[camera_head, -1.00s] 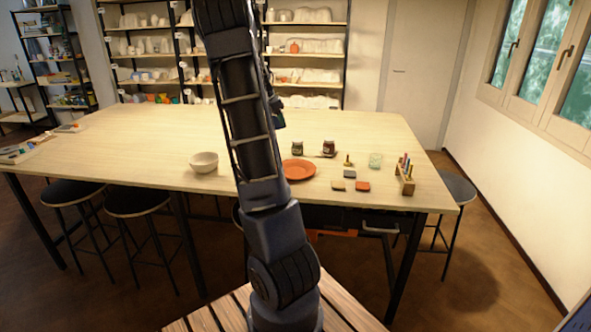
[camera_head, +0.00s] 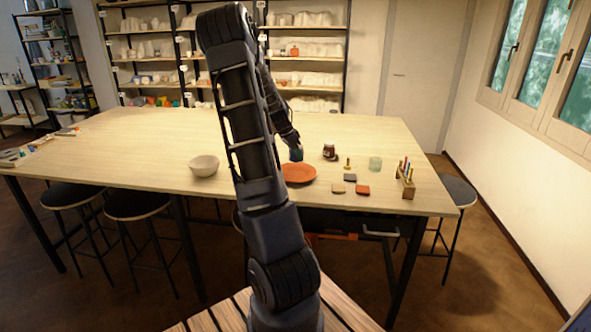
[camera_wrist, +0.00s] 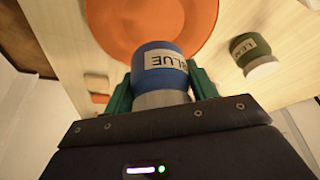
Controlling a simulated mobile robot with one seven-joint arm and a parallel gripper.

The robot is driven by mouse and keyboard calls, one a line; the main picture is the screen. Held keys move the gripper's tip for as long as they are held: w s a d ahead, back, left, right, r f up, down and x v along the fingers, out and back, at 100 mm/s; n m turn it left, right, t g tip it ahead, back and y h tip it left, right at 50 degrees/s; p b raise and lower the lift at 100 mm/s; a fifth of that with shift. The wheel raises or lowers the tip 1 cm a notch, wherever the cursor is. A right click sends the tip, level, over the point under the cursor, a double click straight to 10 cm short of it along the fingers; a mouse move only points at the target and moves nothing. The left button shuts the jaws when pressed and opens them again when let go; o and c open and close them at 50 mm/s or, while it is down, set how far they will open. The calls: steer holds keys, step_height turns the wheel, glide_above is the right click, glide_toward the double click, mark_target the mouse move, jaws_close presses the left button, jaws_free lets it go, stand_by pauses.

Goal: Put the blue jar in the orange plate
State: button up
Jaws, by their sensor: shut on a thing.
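The blue jar (camera_wrist: 160,68), with a white label reading BLUE, is between the two green fingers of my gripper (camera_wrist: 160,84) in the wrist view. My gripper is shut on it. In the head view my gripper (camera_head: 296,151) is at the far edge of the orange plate (camera_head: 299,173). In the wrist view the jar overlaps the near part of the orange plate (camera_wrist: 190,18). I cannot tell how high it is above the plate. The plate looks empty where it shows.
A dark green labelled jar (camera_wrist: 252,55) stands right of the held jar in the wrist view. Right of the plate are a dark jar (camera_head: 330,152), a pale green cup (camera_head: 375,164), small tiles (camera_head: 363,190) and a wooden pen holder (camera_head: 406,184).

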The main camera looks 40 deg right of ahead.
mark_target(298, 175)
steer(key=shift+f, duration=3.8)
steer(key=shift+f, duration=0.15)
steer(key=o, duration=1.1)
steer(key=shift+o, duration=0.2)
